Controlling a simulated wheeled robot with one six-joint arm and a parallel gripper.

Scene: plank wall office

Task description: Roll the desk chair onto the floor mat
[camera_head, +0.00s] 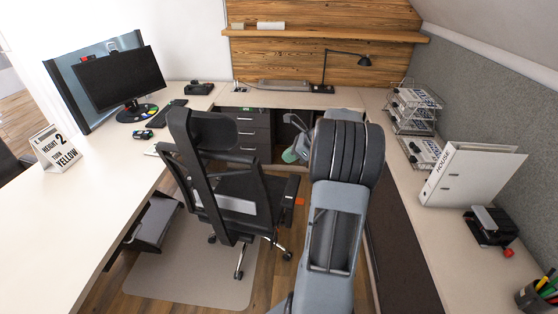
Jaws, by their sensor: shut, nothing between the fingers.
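The black desk chair (235,200) stands upright left of centre, its tall back and headrest towards the left desk and its seat to the right. The pale grey-beige floor mat (190,275) lies under and in front of it. The chair's left and front casters appear over the mat. A right caster (287,256) is on the wood floor beyond the mat's right edge. My gripper (297,122) shows only in part beside my large grey arm, right of the chair and apart from its back. It is shut and empty; my arm hides the rest.
A long pale desk (90,210) runs along the left, with a monitor (120,78) on it. Dark drawers (240,130) stand at the back. The right desk (465,255) carries a white binder (470,175). A narrow wood floor strip lies between chair and arm.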

